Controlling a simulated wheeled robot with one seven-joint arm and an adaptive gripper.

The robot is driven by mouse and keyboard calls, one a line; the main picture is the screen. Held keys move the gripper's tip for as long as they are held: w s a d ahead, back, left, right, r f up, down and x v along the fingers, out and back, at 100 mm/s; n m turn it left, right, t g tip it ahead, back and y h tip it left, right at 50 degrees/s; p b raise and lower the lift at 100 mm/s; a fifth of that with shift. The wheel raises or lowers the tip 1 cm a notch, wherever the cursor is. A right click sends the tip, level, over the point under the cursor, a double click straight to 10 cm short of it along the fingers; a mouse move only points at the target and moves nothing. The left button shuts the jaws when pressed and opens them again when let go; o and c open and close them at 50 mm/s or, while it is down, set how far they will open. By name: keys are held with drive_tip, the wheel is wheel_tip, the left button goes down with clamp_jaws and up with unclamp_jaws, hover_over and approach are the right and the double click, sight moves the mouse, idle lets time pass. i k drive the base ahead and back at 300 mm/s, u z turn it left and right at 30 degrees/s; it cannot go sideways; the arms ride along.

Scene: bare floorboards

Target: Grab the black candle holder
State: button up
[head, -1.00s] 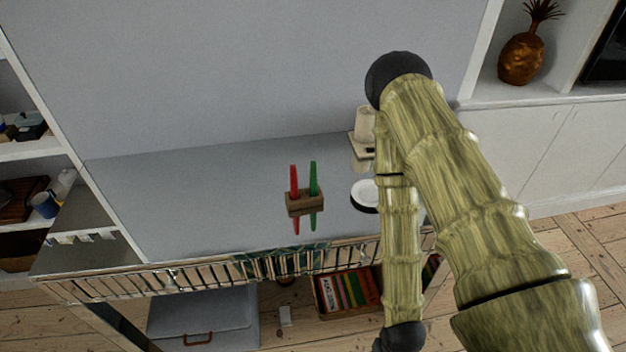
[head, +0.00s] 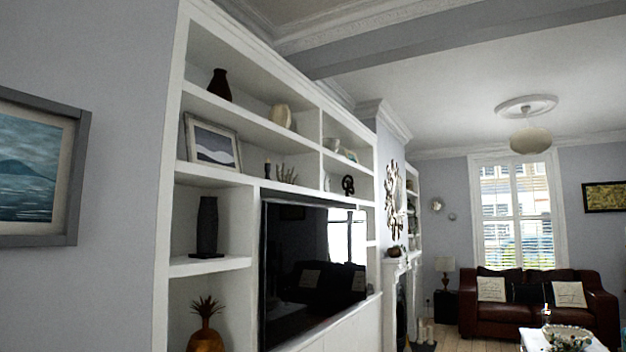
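My gripper and arm are not in view. No black candle holder can be named with certainty. A small, slim dark item (head: 267,169) stands upright on the middle shelf, right of a framed picture, and is too small to identify. A tall dark cylinder-like object (head: 207,227) stands on the lower shelf at the left; it may be a vase or a holder. A dark rounded ornament (head: 348,185) sits on the shelf further right.
White built-in shelves (head: 217,265) run along the left wall around a black television (head: 313,266). A gold pineapple (head: 206,328) stands in the lower niche. A brown leather sofa (head: 516,312) and a low white table (head: 560,337) stand at the right.

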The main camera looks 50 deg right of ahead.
sight(267, 166)
drive_tip(key=z, duration=1.85)
drive_tip(key=k, duration=0.6)
drive_tip(key=z, duration=1.1)
drive_tip(key=i, duration=2.55)
drive_tip(key=u, duration=0.5)
drive_tip(key=i, duration=1.15)
drive_tip(key=u, duration=1.05)
